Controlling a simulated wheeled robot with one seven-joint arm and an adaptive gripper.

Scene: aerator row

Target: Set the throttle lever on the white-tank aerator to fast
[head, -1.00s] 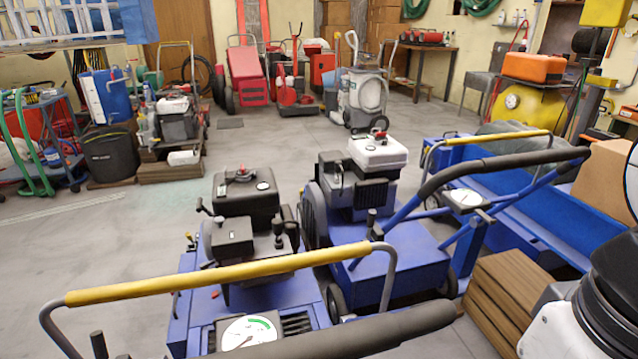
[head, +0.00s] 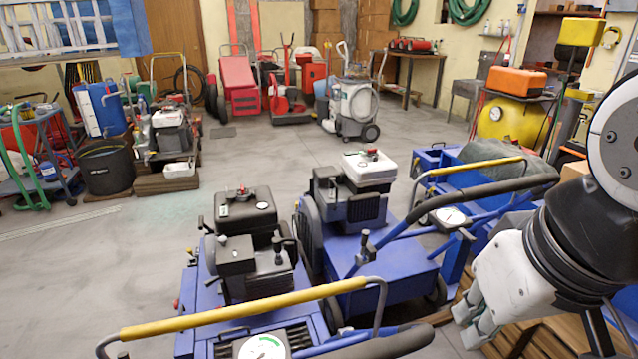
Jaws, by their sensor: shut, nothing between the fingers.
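The white-tank aerator has a white fuel tank (head: 370,166) with a red-marked cap on top, a dark engine and a blue deck (head: 385,285). A small black lever (head: 364,240) stands upright at the deck's rear edge; I cannot tell its setting or whether it is the throttle. A white-faced dial (head: 451,216) sits by its handlebar (head: 450,195). My gripper (head: 477,328) is at the lower right, shut and empty, right of the aerator and apart from it. Its fingertips show only partly.
A similar aerator with a black tank (head: 244,213) stands to the left, with a yellow handlebar (head: 245,308) and a green-marked dial (head: 262,349) in front. A blue machine with a yellow bar (head: 475,165) stands behind right. Open floor (head: 260,150) lies behind the aerators.

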